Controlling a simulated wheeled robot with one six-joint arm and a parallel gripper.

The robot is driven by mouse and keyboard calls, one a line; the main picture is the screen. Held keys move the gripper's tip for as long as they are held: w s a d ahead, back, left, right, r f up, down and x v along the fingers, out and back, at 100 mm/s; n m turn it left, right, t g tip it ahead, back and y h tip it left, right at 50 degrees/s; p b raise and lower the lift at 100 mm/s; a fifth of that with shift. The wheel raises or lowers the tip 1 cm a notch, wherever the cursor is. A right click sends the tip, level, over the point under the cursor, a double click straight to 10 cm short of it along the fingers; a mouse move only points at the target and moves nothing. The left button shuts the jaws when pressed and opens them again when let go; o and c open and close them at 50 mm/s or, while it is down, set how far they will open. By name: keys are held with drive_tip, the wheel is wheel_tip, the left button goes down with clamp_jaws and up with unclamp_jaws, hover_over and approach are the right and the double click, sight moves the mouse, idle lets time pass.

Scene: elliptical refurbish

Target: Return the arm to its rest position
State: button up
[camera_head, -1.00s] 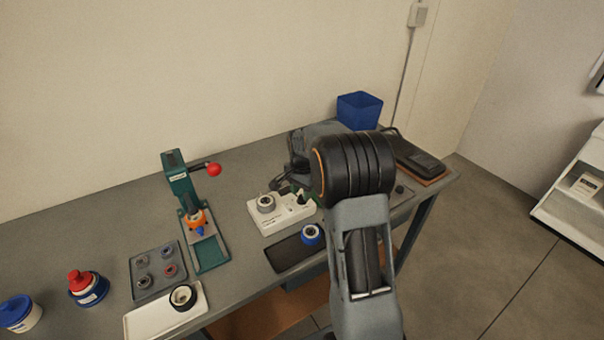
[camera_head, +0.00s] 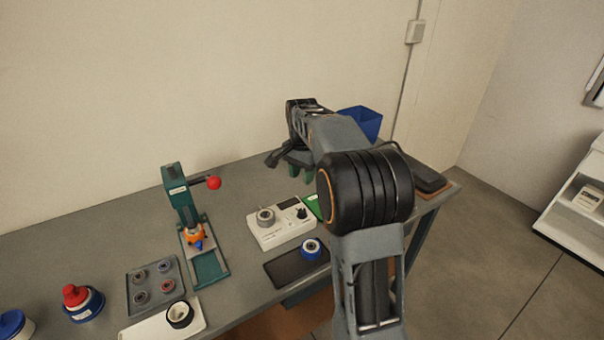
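My arm rises from the lower right, with its large black joint in front of the table's right part. Its grey forearm reaches back and left to a dark wrist above the table. My gripper (camera_head: 274,159) hangs from the wrist over the back of the table, behind the white device (camera_head: 270,236). It is small and dark, and its finger gap is not clear. I see nothing held in it, but part of it is hidden.
The grey table (camera_head: 110,240) bears a green press (camera_head: 178,195) with a red knob, a grey tray (camera_head: 134,305) of rings, a white tray (camera_head: 150,331), a dark mat (camera_head: 287,268) and a red-capped blue container (camera_head: 83,303). A blue bin (camera_head: 364,122) stands behind my forearm.

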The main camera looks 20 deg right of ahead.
idle(0.4)
drive_tip(key=s+a+n+t, duration=0.1)
drive_tip(key=s+a+n, duration=0.2)
drive_tip(key=s, duration=0.4)
drive_tip(key=s+a+f+n+t, duration=0.1)
drive_tip(key=s+a+n, duration=0.3)
drive_tip(key=s, duration=0.3)
drive_tip(key=s+a+f+n+t, duration=0.1)
drive_tip(key=s+a+n+t, duration=0.1)
drive_tip(key=s+n, duration=0.3)
drive_tip(key=s+a, duration=0.1)
drive_tip(key=s, duration=0.2)
drive_tip(key=shift+a, duration=0.25)
drive_tip(key=shift+f, duration=0.1)
